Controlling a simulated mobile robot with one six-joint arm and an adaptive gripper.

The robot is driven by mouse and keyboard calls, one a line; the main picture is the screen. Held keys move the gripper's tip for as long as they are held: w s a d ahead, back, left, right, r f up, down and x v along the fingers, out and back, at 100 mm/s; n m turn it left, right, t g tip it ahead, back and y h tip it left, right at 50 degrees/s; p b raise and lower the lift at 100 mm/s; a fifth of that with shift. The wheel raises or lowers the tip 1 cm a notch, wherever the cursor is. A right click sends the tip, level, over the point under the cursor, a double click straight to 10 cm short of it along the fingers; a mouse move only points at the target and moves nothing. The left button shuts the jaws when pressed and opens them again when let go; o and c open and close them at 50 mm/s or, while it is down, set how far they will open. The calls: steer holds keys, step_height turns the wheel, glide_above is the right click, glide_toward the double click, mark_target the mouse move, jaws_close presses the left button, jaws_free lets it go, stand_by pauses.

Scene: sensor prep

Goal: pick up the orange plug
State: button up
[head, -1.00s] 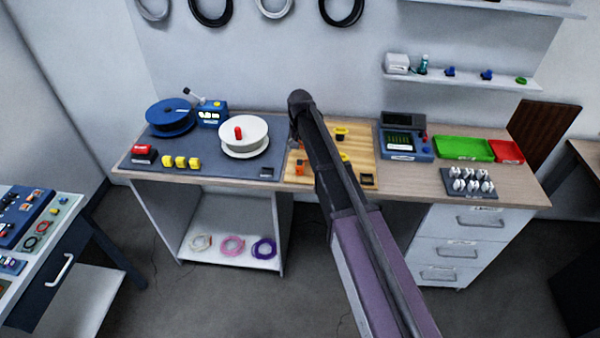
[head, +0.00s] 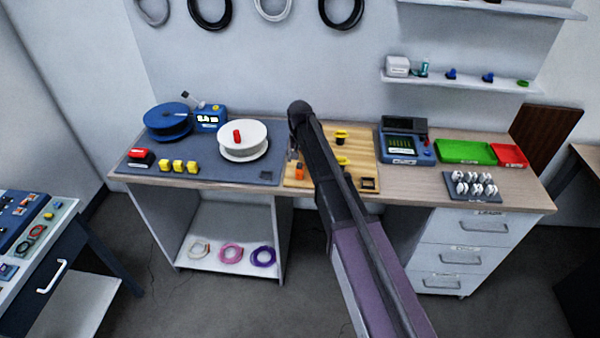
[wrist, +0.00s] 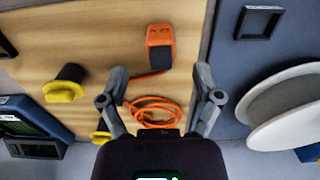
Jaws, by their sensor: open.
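The orange plug (wrist: 160,46) has an orange body with a dark end and lies on the wooden board (wrist: 90,30) in the wrist view. A coiled orange cable (wrist: 155,112) lies on the board below it in that view, between my fingers. The orange plug (head: 299,173) also shows at the board's front left in the head view, beside my arm. My gripper (wrist: 161,80) is open and empty above the board. In the wrist view its fingertips stop short of the plug body. The gripper's height over the board is hard to judge.
Two yellow-and-black plugs (wrist: 65,84) (head: 341,160) are on the board. A white spool (wrist: 290,108) stands on the dark mat (wrist: 228,60) beside the board. A blue instrument (head: 405,143) stands on the board's other side, with green (head: 464,152) and red trays (head: 509,155) beyond it.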

mark_target(299, 164)
steer(key=shift+f+b, duration=2.5)
steer(key=shift+f, duration=0.05)
jaws_close()
